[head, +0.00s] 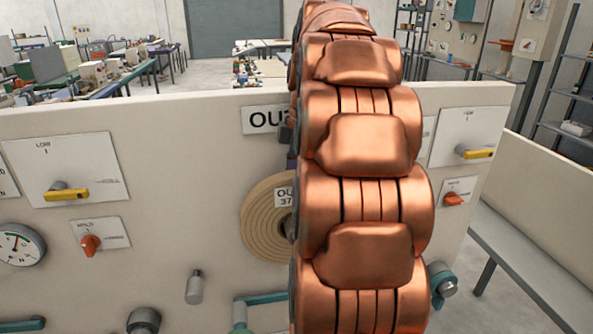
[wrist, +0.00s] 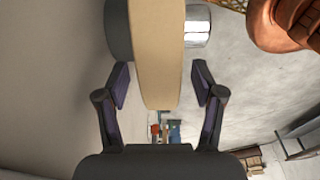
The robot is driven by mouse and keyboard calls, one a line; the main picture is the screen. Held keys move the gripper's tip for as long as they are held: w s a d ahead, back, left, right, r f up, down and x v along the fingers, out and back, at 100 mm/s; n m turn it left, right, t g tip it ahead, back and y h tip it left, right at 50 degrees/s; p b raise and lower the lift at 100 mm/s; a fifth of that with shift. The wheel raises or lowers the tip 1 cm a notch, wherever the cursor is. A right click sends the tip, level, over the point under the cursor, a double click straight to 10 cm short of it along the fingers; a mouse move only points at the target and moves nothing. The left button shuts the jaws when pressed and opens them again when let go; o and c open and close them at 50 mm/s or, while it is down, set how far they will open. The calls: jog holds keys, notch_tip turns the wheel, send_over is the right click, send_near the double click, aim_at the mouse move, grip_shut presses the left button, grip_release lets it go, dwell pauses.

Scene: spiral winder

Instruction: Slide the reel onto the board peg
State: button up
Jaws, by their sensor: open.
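The reel (head: 262,222) is a flat cream spiral coil with a white label. In the head view it is face-on in front of the board (head: 190,120), below a sign reading "OU", its right side hidden by my copper arm. In the wrist view the reel (wrist: 157,50) is edge-on. A shiny metal peg end (wrist: 198,27) sticks out on its right and a dark collar (wrist: 117,30) on its left, so it appears to be around the peg. My gripper (wrist: 161,84) is open, one finger on each side of the reel's rim, with gaps visible on both sides.
The board carries yellow-handled switches (head: 67,192), orange knobs (head: 90,244), a gauge (head: 20,245) and a short grey peg (head: 194,287). A grey bench (head: 515,250) is at the right. Worktables (head: 95,85) stand behind the board.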

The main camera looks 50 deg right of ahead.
jog(key=shift+c, duration=0.4)
grip_shut()
dwell(0.4)
jog(key=c, duration=0.7)
grip_release()
grip_shut()
jog(key=shift+s+a, duration=0.1)
